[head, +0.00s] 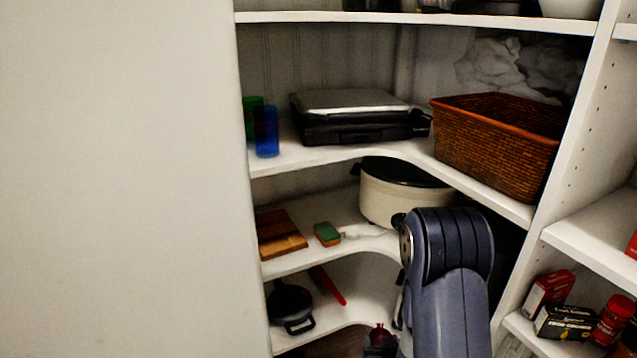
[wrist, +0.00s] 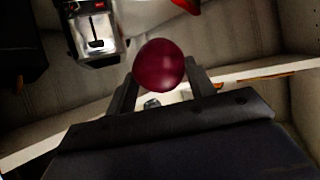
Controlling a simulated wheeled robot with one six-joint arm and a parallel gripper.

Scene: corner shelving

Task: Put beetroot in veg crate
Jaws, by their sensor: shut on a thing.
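The beetroot (wrist: 159,65) is a round, dark red thing between the two fingers of my gripper (wrist: 160,88) in the wrist view. My gripper is shut on it. In the head view a small dark red bit of the beetroot (head: 380,332) shows at the bottom edge, beside my arm, in front of the lowest shelf. My arm hides much of that area. I cannot tell which thing is the veg crate; a brown wicker basket (head: 492,143) stands on the middle shelf at the right, above the arm, and its inside is mostly hidden.
A cream pot (head: 395,195) stands behind my arm on the shelf below the basket. A cutting board (head: 281,235) and sponge (head: 327,234) lie left of it. A black pan (head: 291,307) sits lower. Red packets (head: 548,291) stand at right. A black grill (head: 355,116) is above.

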